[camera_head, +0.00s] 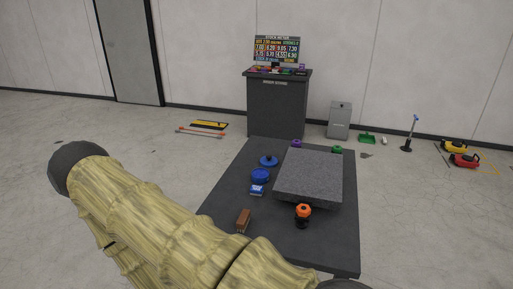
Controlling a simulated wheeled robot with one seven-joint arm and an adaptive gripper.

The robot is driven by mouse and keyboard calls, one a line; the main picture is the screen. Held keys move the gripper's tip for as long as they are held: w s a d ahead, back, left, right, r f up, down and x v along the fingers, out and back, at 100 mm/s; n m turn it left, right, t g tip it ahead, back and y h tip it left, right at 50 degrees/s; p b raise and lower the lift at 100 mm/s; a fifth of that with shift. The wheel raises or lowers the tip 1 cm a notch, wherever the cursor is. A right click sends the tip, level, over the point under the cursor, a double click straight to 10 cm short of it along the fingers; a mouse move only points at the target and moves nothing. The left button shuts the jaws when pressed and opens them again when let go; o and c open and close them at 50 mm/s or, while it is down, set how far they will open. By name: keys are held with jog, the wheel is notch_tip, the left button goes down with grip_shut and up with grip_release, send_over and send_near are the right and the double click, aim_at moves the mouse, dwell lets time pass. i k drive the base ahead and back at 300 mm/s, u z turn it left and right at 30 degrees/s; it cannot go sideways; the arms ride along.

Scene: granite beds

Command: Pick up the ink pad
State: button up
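A small flat blue box with white markings (257,190) lies on the dark table, left of the granite slab; it may be the ink pad, but it is too small to tell. Just behind it is a round blue tin-like thing (260,175), which could also be it. A blue disc with a knob (268,161) lies farther back. My yellowish arm crosses the lower left of the head view, in front of the table's near left part. My gripper is not visible.
The granite slab (310,175) fills much of the table (225,185). A brown block (243,220) and an orange-topped knob (303,211) stand near the front. Purple and green pieces lie by the slab's back corners.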

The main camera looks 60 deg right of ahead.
aim_at(258, 190)
jog(key=k, duration=0.4)
jog(key=z, duration=1.35)
jog(key=i, duration=0.3)
jog(key=z, duration=0.1)
